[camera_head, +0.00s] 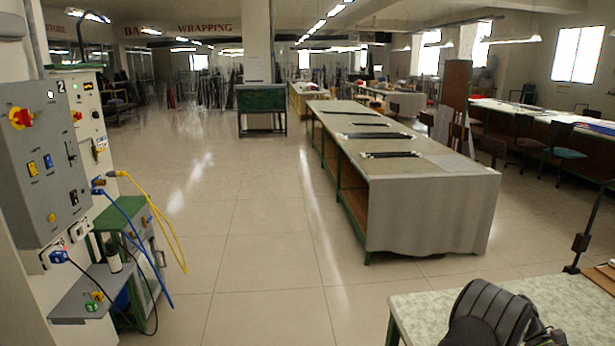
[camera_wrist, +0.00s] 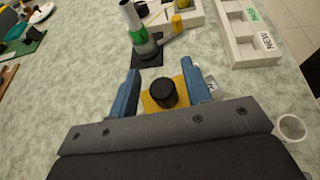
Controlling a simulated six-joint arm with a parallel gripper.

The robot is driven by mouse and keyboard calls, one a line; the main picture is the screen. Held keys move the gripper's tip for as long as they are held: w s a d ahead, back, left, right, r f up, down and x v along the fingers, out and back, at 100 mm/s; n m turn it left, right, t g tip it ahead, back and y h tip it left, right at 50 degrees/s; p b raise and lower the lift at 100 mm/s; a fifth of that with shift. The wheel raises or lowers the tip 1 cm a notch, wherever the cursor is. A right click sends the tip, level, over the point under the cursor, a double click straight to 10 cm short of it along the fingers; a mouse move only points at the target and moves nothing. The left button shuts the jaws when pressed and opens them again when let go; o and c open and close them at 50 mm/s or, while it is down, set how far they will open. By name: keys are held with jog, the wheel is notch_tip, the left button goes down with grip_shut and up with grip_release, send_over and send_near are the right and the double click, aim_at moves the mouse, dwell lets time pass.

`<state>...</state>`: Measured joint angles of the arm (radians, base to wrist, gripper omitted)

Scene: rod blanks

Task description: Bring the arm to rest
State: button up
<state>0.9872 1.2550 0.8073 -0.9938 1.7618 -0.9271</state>
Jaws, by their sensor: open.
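My gripper (camera_wrist: 162,84) is open over a pale green speckled table (camera_wrist: 85,75) in the wrist view. Its two blue fingers stand apart, with gaps to a black round piece (camera_wrist: 164,93) on a yellow pad (camera_wrist: 149,103) that shows between them. I cannot tell how far the fingertips are above the pad. In the head view, a dark ribbed part of my arm (camera_head: 487,318) shows at the bottom right, over the table's corner; the gripper itself is not visible there.
Beyond the fingers, a grey upright piece with a green band (camera_wrist: 138,34) stands on a dark pad (camera_wrist: 147,58). A white compartment tray marked NEW (camera_wrist: 256,57) is at the upper right. A small clear round container (camera_wrist: 291,128) is at the right. A green board (camera_wrist: 28,45) lies left.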

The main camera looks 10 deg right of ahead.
jog(key=shift+w, duration=0.1)
jog(key=shift+w, duration=0.2)
jog(key=d+v, duration=0.1)
jog(key=v, duration=0.6)
jog(key=shift+m+y, duration=0.4)
jog(key=shift+y, duration=0.1)
jog(key=x, duration=0.7)
jog(key=shift+s+a, duration=0.1)
jog(key=shift+a, duration=0.3)
jog(key=s+n+h, duration=0.1)
jog(key=s+d+n+h, duration=0.1)
jog(key=n+h, duration=0.1)
jog(key=shift+d+t+h, duration=0.1)
jog(key=shift+t+h, duration=0.2)
jog(key=shift+s+d+n+t+h, duration=0.3)
jog(key=shift+s+d+n+h, duration=0.25)
jog(key=shift+n+h, duration=0.4)
